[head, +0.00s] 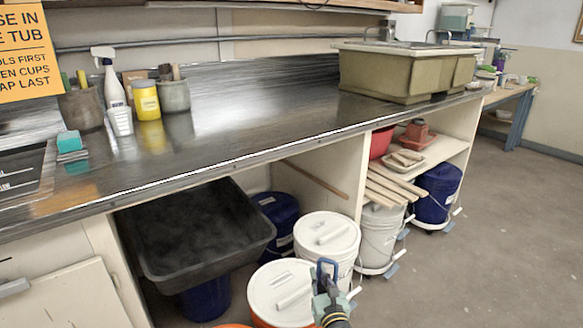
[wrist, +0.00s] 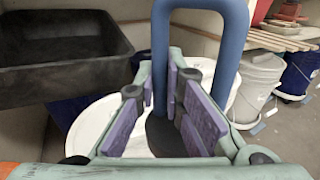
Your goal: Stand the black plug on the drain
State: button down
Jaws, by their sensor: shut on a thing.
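My gripper (head: 327,287) is low in the head view, in front of the white buckets under the counter. In the wrist view my gripper (wrist: 178,80) has its purple pads closed around the black plug (wrist: 164,135). The plug has a tall blue loop handle that rises past the fingertips. The blue loop of the plug (head: 321,267) also shows in the head view, above the fingers. The plug's dark lower part is partly hidden by the pads. I cannot make out the drain in either view.
A dark counter (head: 260,135) carries a beige tub (head: 375,75) at the back right, and a spray bottle (head: 112,85) and cups at the left. Below are a black basin (head: 200,235), white lidded buckets (head: 325,235) and a shelf. Open floor (head: 500,230) lies at the right.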

jog(key=s+a+f+n+y, duration=0.1)
jog(key=s+a+f, duration=0.6)
jog(key=s+f, duration=0.2)
jog(key=shift+a+f+y, duration=0.2)
jog(key=shift+f+y, duration=0.2)
jog(key=shift+f, duration=0.35)
jog(key=shift+d, duration=0.1)
